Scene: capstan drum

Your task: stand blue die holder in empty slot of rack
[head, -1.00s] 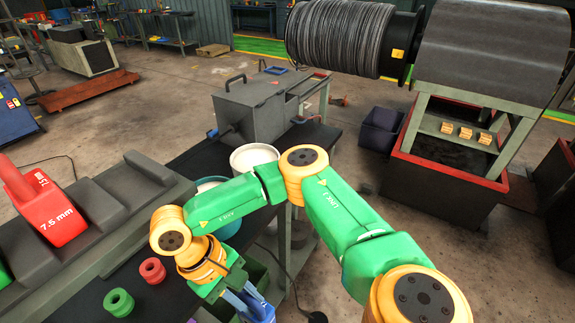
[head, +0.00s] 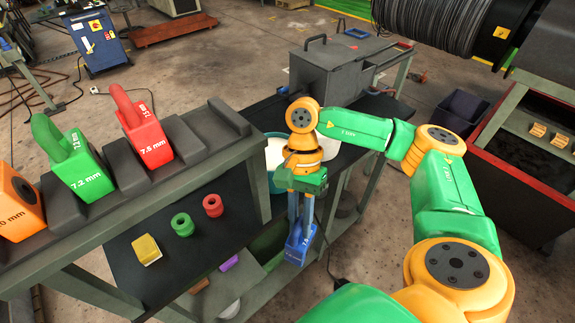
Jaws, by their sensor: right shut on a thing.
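The blue die holder (head: 299,247) hangs below my right gripper (head: 301,222), which is shut on its upper part. The holder is upright, in front of the dark bench's right edge, with writing on its face partly visible. The grey rack (head: 120,205) runs along the left. It holds an orange holder (head: 20,212), a green 7.2 mm holder (head: 80,172) and a red 7.5 mm holder (head: 147,135). To the right of the red holder, a gap (head: 207,128) between the rack's dark blocks stands empty. My left gripper is not in view.
On the dark bench top stand a green ring piece (head: 183,226), a red ring piece (head: 213,206) and a yellow block (head: 147,251). Pale tubs (head: 279,155) sit behind my right wrist. A grey lidded box (head: 325,70) stands further back.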

